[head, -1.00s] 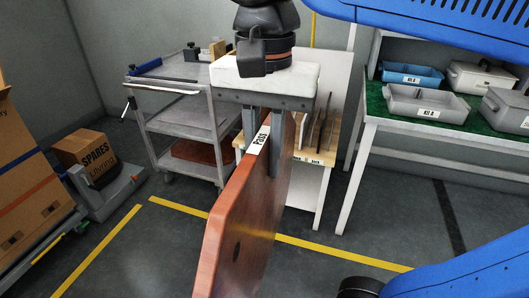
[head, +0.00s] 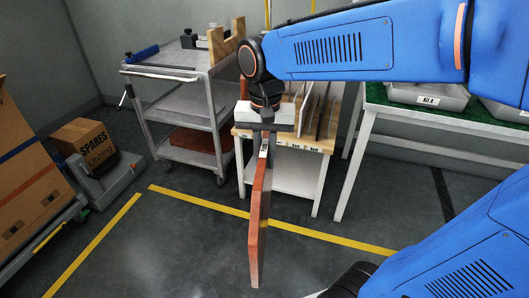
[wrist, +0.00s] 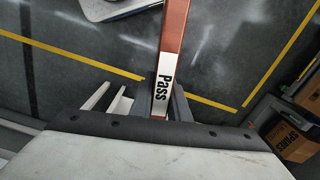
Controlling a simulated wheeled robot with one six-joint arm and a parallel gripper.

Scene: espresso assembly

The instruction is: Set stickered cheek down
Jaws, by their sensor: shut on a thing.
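The stickered cheek (head: 257,228) is a reddish-brown panel hanging upright, seen nearly edge-on in the head view. A white "Pass" sticker (wrist: 163,84) lies on its top edge. My gripper (head: 267,140) is shut on that top edge and holds the cheek in the air above the floor. In the wrist view the two fingers (wrist: 164,106) sit on either side of the stickered edge. The cheek's lower part runs out of the wrist view.
A wooden-topped rack (head: 313,142) with upright panels stands behind my gripper. A grey cart (head: 190,118) with a wooden fixture (head: 227,42) is left of it. A green-topped table (head: 440,112) with bins is at right. A spares box (head: 86,144) is far left. Open floor (head: 180,245) lies in front.

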